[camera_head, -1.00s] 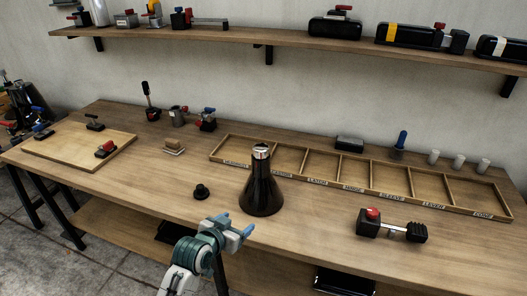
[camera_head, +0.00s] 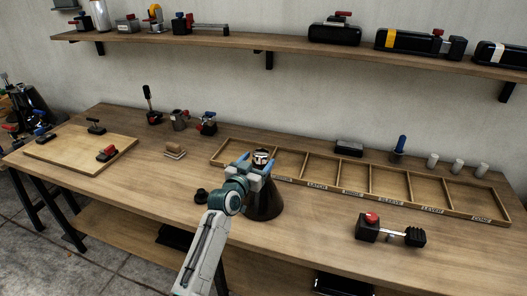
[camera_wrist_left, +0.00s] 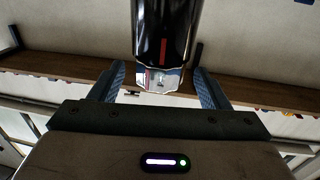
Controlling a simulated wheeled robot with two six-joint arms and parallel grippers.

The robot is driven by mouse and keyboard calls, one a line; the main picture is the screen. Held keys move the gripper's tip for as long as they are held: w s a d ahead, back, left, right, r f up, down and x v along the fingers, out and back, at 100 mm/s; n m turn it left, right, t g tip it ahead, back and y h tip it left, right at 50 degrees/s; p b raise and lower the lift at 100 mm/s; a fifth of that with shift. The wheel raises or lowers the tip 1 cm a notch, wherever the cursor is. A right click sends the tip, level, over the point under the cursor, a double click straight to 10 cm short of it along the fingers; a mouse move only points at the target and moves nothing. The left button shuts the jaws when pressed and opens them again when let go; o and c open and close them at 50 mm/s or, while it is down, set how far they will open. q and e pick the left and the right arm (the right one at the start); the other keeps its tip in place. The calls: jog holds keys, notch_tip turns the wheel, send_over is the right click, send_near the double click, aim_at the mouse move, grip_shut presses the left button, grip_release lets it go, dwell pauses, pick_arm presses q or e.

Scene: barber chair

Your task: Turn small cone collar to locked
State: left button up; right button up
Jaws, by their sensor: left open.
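A black cone (camera_head: 265,203) stands upright on the workbench, and its small silver collar (camera_head: 261,155) is at the top. My left gripper (camera_head: 257,161) is open at the collar's height, with one blue finger on each side of it. In the left wrist view the silver collar (camera_wrist_left: 160,79) sits between the two spread fingers, with a visible gap on both sides. That view also shows a red line on the dark cone (camera_wrist_left: 164,40) and a red mark on the collar. My arm hides the cone's lower left side. My right gripper is not in view.
A small black knob-like piece (camera_head: 200,195) lies just left of my arm. A divided wooden tray (camera_head: 440,209) runs behind and to the right. A clamp with a red knob (camera_head: 368,227) lies at front right. A wooden board (camera_head: 70,145) lies at left.

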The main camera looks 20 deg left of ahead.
aim_at(266, 155)
pick_arm(q)
jog(key=shift+w+d+p, duration=0.2)
jog(key=shift+w, duration=1.05)
jog(key=shift+w+d+p, duration=0.15)
jog(key=shift+w+d, duration=0.05)
jog(key=shift+w, duration=1)
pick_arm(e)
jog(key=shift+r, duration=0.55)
